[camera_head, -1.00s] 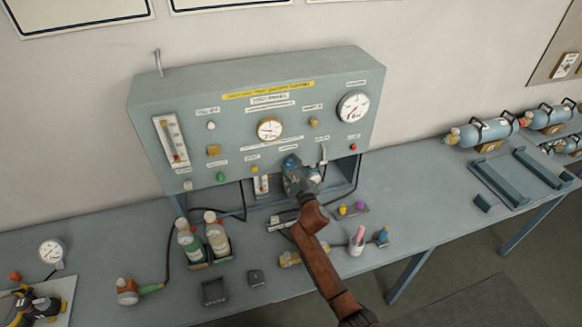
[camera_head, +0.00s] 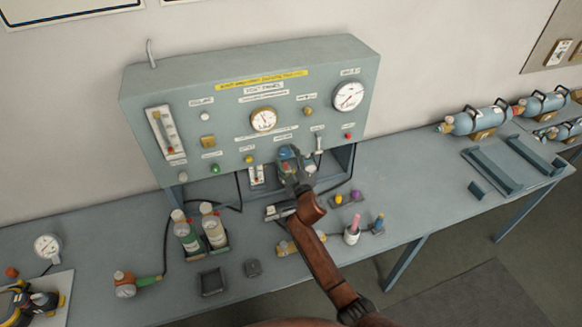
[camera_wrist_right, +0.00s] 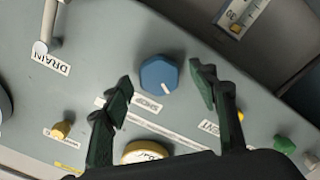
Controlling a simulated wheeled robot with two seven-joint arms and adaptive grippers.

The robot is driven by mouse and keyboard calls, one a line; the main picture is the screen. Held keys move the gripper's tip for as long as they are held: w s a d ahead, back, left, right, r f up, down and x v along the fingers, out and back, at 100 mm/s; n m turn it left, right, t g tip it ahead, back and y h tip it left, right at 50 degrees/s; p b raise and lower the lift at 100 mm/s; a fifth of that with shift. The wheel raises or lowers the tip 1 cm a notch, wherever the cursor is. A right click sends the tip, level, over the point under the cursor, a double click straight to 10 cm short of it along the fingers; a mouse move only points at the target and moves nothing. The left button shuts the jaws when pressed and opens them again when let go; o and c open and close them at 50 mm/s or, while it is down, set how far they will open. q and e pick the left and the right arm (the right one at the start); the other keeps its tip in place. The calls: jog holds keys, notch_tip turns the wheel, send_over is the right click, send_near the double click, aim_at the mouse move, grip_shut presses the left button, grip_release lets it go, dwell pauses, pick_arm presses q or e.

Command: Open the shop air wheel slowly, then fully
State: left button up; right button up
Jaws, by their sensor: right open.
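The shop air wheel (camera_wrist_right: 159,75) is a blue faceted knob with a white mark, on the grey panel (camera_head: 190,88). In the right wrist view it sits between the two dark green fingers of my right gripper (camera_wrist_right: 161,72). The fingers are spread, with a gap on each side of the wheel. A label, upside down in this view, lies beside it. In the head view my right gripper (camera_head: 295,168) is at the panel's lower edge and covers most of the wheel's area. My left gripper is not in view.
The drain lever (camera_wrist_right: 53,24) and a yellow knob (camera_wrist_right: 62,130) are near the wheel. A round gauge (camera_head: 263,119) is above it. Bottles (camera_head: 214,228), a small tray (camera_head: 211,282) and a pink-topped bottle (camera_head: 352,230) stand on the bench below. The bench's right part has blue cylinders (camera_head: 473,122).

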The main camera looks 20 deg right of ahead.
jog(key=s, duration=1.1)
jog(key=shift+d, duration=0.2)
jog(key=shift+s, duration=0.1)
dwell(3.8)
